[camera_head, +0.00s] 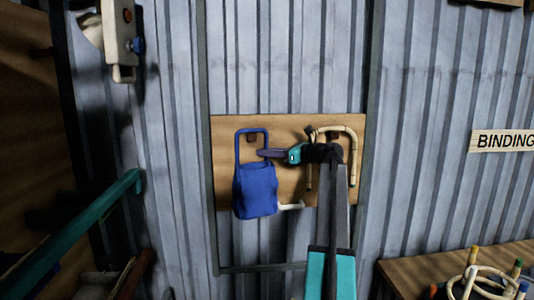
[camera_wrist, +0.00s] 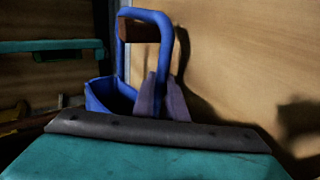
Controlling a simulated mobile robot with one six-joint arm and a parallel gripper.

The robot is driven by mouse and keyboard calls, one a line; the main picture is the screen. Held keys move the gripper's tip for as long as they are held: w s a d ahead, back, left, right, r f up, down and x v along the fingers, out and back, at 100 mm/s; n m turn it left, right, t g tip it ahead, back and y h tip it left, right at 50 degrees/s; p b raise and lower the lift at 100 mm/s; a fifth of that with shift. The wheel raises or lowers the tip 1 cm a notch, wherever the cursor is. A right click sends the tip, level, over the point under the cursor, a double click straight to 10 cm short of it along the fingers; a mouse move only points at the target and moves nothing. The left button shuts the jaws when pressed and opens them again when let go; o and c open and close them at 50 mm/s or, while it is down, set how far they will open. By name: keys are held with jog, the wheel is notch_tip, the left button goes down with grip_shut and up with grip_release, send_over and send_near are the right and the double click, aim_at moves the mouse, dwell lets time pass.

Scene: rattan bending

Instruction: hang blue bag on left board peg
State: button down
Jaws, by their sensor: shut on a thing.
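The blue bag (camera_head: 256,190) hangs upright in front of the left part of the tan board (camera_head: 226,125). My gripper (camera_head: 262,153) is shut on the right side of its handle, with the purple fingers also in the wrist view (camera_wrist: 163,92). The dark brown left peg (camera_head: 251,138) shows inside the top of the handle loop. In the wrist view the peg (camera_wrist: 140,32) lies just under the loop's top bend, with the blue handle (camera_wrist: 165,50) around it. I cannot tell whether the handle bears on the peg.
A cream bent rattan piece (camera_head: 353,150) hangs on the board's right side, partly behind my wrist. A pale hook-like piece (camera_head: 291,206) shows low beside the bag. A table with rattan rings (camera_head: 400,271) stands lower right. A teal rail (camera_head: 85,225) is at left.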

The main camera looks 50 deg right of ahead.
jog(key=c, duration=2)
grip_release()
jog(key=o, duration=0.3)
jog(key=shift+s+a+r, duration=0.1)
jog(key=shift+r, duration=0.05)
jog(key=shift+s+d, duration=0.15)
jog(key=shift+d, duration=0.05)
jog(key=b+v, duration=0.1)
jog(key=v, duration=0.3)
jog(key=b+v, duration=0.1)
jog(key=v, duration=0.4)
jog(key=b+v, duration=0.2)
jog(key=v, duration=0.2)
jog(key=shift+s+a, duration=0.3)
jog(key=shift+s, duration=0.05)
